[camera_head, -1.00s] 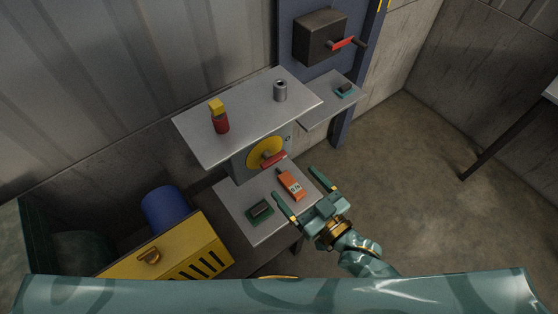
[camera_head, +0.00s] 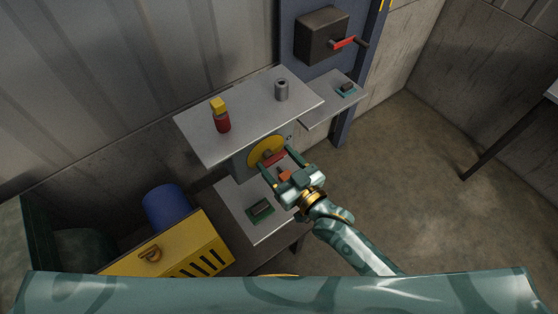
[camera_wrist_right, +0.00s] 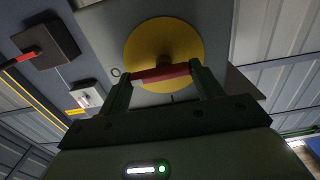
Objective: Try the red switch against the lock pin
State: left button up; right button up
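The red switch (camera_head: 273,158) is a red bar handle on a round yellow disc (camera_head: 256,152), on the grey box front under the upper shelf. My right gripper (camera_head: 276,157) is at the switch, its fingers spread. In the right wrist view the red bar (camera_wrist_right: 160,73) lies across the gap between the two fingertips (camera_wrist_right: 161,76), one finger near each end. I cannot tell whether they touch it. A small ring (camera_wrist_right: 115,72) sits beside the disc; I cannot tell whether it is the lock pin. My left gripper is not in view.
The upper shelf (camera_head: 240,120) holds a red-and-yellow piece (camera_head: 221,117) and a grey cylinder (camera_head: 281,90). A dark box with a red lever (camera_head: 344,42) is on the blue post.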

jog(key=shift+n, duration=0.8)
jog(key=o, duration=1)
jog(key=v, duration=1.6)
jog(key=shift+s, duration=0.2)
jog(key=shift+d+r, duration=0.1)
